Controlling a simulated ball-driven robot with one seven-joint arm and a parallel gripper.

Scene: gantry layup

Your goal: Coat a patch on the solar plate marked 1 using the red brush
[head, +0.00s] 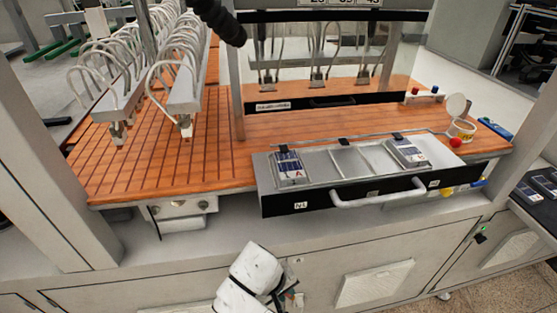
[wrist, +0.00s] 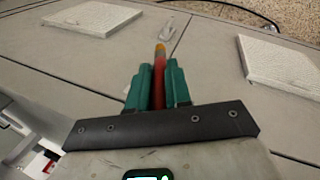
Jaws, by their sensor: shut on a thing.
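In the wrist view my gripper (wrist: 158,84) has its green fingers shut on the red brush (wrist: 159,63), whose yellow-orange tip points away from me. In the head view my white arm end is low in front of the cabinet, and the brush is hard to make out there. Two small blue-and-white solar plates lie on the silver tray: a left plate (head: 289,166) and a right plate (head: 408,153). Their marks are small; the left one looks like a letter, and I cannot read a 1. My gripper is well below and apart from both.
The silver tray (head: 330,185) has a front handle (head: 378,199). A frame post (head: 40,140) rises at left. Dark panels (head: 528,193) lie at far right. Slatted wood at left is clear in front.

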